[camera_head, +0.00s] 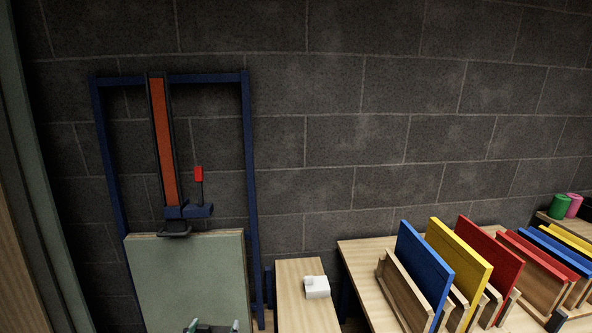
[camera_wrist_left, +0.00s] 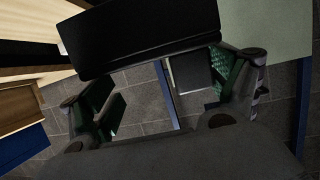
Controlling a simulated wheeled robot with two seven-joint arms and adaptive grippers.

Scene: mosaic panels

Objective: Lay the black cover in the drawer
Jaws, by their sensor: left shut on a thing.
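My left gripper (camera_wrist_left: 166,88) is shut on the black cover (camera_wrist_left: 140,36), a flat dark slab across the top middle of the left wrist view. The green pads of the fingers lie to either side below it, and part of the grip is hard to make out. In the head view only the tips of my left gripper (camera_head: 213,327) show at the bottom edge, with a dark piece between them. I cannot make out the drawer for certain in either view. My right gripper is out of view.
A grey-green panel (camera_head: 190,280) stands in a blue frame (camera_head: 249,170) against the block wall. To its right are a narrow wooden top (camera_head: 296,268) with a white block (camera_head: 316,287), and a bench (camera_head: 375,298) with wooden racks of coloured panels (camera_head: 425,270).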

